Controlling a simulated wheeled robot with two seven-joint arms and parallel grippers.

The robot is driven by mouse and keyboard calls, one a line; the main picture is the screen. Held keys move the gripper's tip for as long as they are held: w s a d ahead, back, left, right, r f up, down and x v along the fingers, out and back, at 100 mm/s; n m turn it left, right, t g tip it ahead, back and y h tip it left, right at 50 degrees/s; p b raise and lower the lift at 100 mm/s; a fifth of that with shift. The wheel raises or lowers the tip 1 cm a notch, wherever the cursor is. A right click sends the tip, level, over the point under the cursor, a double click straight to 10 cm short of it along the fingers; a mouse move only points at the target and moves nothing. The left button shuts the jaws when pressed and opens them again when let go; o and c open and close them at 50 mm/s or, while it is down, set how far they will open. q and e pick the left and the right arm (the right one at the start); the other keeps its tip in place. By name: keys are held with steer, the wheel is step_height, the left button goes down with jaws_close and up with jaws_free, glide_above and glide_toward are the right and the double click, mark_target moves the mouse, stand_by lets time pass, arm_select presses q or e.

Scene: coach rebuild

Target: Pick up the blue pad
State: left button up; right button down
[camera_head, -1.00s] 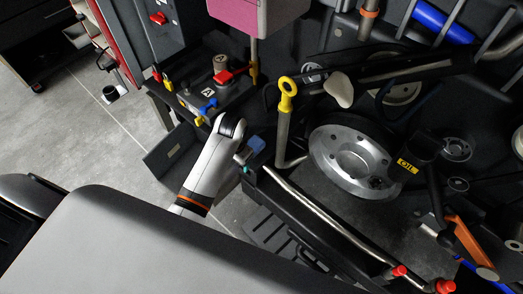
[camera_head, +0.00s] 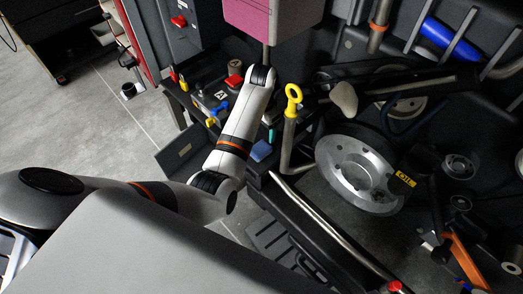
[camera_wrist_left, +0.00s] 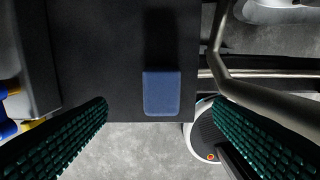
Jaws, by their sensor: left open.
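The blue pad (camera_head: 261,151) is a small rounded block at the edge of a dark surface, left of the yellow-ringed dipstick. In the left wrist view the blue pad (camera_wrist_left: 162,93) lies near the edge of a black panel, centred between the fingers. My left gripper (camera_wrist_left: 161,106) is open, with a green ridged finger on each side of the pad and apart from it. In the head view, my left arm reaches over from the left and only a teal fingertip (camera_head: 271,134) shows beside the pad; the rest of the gripper is hidden. My right gripper is not in view.
A pink box (camera_head: 268,18) hangs above the arm. The yellow-ringed dipstick (camera_head: 292,98) and a bent metal pipe stand right of the pad. A silver wheel disc (camera_head: 350,172) is farther right. In the wrist view, a metal tube (camera_wrist_left: 262,98) runs near the right finger.

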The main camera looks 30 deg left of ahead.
arm_select(q)
glide_above(260, 148)
steer(key=f, duration=0.2)
steer(key=w+f, duration=0.1)
steer(key=f, duration=0.1)
steer(key=shift+f, duration=0.2)
steer(key=f, duration=0.2)
steer(key=s+f, duration=0.1)
steer(key=f, duration=0.1)
steer(key=shift+f+p, duration=0.15)
steer(key=shift+p, duration=0.15)
steer(key=shift+f, duration=0.4)
steer(key=c, duration=1)
steer(key=shift+c, duration=0.2)
